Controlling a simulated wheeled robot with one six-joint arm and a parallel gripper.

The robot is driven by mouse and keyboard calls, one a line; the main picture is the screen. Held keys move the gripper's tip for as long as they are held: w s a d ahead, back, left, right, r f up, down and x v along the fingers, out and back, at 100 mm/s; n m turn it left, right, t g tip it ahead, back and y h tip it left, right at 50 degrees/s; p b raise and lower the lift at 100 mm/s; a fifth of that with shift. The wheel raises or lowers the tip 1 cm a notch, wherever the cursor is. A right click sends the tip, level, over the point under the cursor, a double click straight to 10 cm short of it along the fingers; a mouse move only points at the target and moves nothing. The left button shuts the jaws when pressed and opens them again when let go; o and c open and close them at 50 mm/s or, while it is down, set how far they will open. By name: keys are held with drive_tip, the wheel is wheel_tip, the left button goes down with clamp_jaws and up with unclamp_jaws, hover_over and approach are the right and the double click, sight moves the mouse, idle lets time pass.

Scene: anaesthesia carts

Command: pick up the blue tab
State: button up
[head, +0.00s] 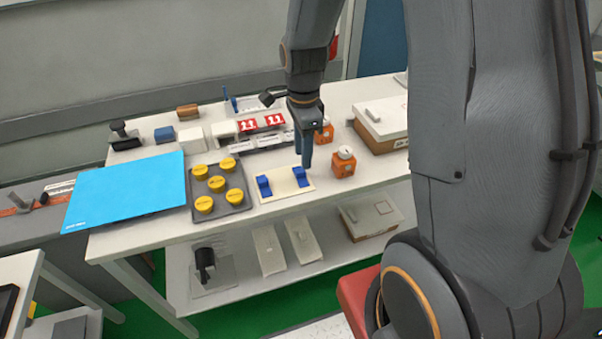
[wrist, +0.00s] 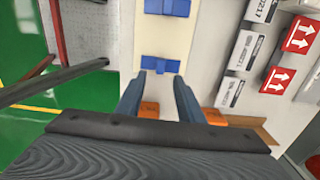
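Two blue tabs stand on a cream plate (head: 283,187) near the front of the white table. One blue tab (head: 300,177) is on the plate's right part, and the other blue tab (head: 264,187) is on its left. In the wrist view the nearer tab (wrist: 160,65) lies just beyond my fingertips, and the other tab (wrist: 167,7) is at the top edge. My gripper (head: 304,164) points down over the right tab. Its fingers (wrist: 162,78) are apart with nothing visible between them. Whether a fingertip touches the tab is unclear.
Orange blocks (head: 343,163) with white tops stand right of the plate. A dark tray (head: 221,190) of yellow discs is on the left, beside a blue mat (head: 125,190). White boxes (wrist: 238,69) and red arrow-marked boxes (head: 262,122) stand behind.

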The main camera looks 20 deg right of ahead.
sight(301, 174)
drive_tip(key=shift+f+p, duration=0.75)
drive_tip(key=shift+f, duration=1.85)
clamp_jaws()
